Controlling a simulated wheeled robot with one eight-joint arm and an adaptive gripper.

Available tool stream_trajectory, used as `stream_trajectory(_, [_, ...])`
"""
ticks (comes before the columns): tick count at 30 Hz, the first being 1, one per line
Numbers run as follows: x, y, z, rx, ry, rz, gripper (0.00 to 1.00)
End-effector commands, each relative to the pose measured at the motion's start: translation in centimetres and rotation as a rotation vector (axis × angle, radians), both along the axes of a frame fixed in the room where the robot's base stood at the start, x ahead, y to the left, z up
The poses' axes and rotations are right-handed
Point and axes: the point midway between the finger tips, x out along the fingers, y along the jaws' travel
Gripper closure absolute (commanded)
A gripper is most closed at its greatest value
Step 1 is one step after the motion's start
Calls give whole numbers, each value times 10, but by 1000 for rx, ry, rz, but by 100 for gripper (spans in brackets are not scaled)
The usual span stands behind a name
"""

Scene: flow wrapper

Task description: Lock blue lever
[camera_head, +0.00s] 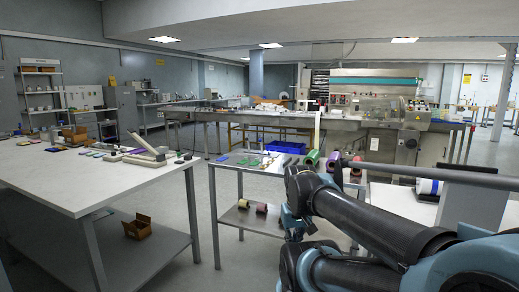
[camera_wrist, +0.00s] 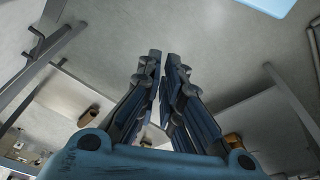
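I cannot make out a blue lever in either view. The flow wrapper (camera_head: 375,100), a long steel machine with a teal strip along its top, stands at the back right in the head view; its levers are too small to tell. My gripper (camera_wrist: 164,56) shows in the wrist view with its two dark fingers almost together. Only a narrow gap is left at the tips, and nothing is held between them. The floor lies beyond the fingertips.
A white table (camera_head: 60,178) with tools stands at the left, an open cardboard box (camera_head: 138,227) on its lower shelf. A smaller table (camera_head: 228,170) with coloured rolls (camera_head: 312,158) stands between me and the wrapper. A blue crate (camera_head: 286,147) lies behind it. Clear floor separates the tables.

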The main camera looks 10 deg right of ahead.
Motion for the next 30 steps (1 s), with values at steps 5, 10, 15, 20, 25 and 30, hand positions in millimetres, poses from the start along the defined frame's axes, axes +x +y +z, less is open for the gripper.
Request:
stream_trajectory(5, [20, -3, 21, -32, -9, 75, 100])
stream_trajectory(10, [52, -7, 53, -92, -23, 207, 100])
stream_trajectory(15, [89, -11, 85, -156, -34, 346, 100])
stream_trajectory(20, [125, -13, 112, -219, -40, 476, 100])
stream_trajectory(25, [166, -14, 138, -285, -43, 615, 100])
stream_trajectory(30, [208, -14, 162, -354, -42, 752, 100])
